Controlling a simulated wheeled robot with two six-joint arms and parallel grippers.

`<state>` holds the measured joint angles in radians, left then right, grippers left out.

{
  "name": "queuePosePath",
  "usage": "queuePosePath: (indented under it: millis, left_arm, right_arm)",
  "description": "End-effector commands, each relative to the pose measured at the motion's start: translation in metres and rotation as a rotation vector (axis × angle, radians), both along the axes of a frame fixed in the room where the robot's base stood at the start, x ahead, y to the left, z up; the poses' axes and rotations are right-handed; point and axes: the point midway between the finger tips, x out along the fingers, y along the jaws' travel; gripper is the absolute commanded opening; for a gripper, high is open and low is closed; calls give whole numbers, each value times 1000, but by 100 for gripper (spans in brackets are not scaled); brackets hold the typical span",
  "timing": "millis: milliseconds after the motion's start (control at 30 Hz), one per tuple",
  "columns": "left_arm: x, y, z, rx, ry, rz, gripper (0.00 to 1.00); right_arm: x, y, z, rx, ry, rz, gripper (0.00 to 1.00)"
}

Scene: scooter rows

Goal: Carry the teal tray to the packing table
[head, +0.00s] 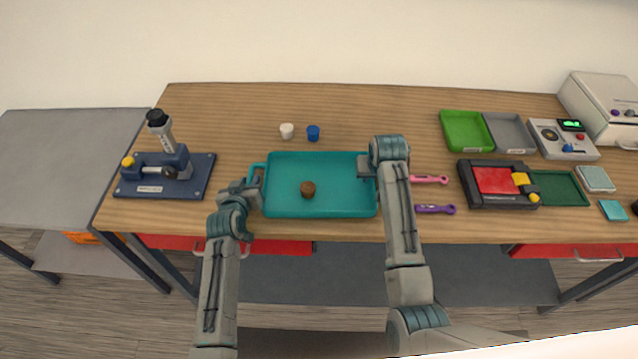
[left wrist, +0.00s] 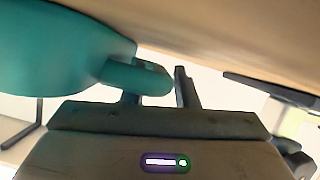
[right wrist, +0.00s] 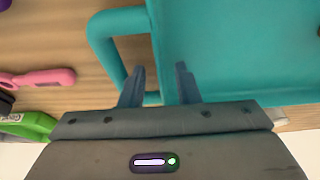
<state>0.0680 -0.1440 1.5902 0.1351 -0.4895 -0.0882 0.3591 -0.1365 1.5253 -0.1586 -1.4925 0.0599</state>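The teal tray (head: 340,205) lies on the wooden table near its front edge, with a small round brown item (head: 308,189) in it. My left gripper (head: 250,188) is at the tray's left handle. In the left wrist view the handle (left wrist: 140,76) lies at the open fingers and hides part of one. My right gripper (head: 366,168) is at the tray's right end. In the right wrist view its fingers (right wrist: 160,82) are apart, by the handle loop (right wrist: 103,40) and the tray's edge. No table is marked as the packing table; a bare grey table (head: 70,160) stands at left.
The wooden table (head: 400,110) holds a blue press (head: 165,175) at left, a white cup (head: 287,131) and blue cup (head: 313,133) behind the tray. Pink (head: 430,179) and purple (head: 435,209) tools lie right of my right arm. Green and grey trays and devices fill the right.

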Motion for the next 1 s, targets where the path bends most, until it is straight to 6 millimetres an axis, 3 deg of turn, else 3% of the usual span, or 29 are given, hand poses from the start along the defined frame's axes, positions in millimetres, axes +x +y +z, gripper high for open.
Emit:
queuePosePath:
  millis: [267, 400, 433, 1000]
  left_arm:
    - [1, 0, -1, 0, 1, 0, 27]
    - [0, 0, -1, 0, 1, 0, 0]
    - [0, 0, -1, 0, 1, 0, 0]
    - [1, 0, 7, 0, -1, 0, 0]
  right_arm:
    - [0, 0, -1, 0, 0, 0, 29]
    - [0, 0, -1, 0, 0, 0, 2]
    - [0, 0, -1, 0, 0, 0, 0]
    - [1, 0, 7, 1, -1, 0, 0]
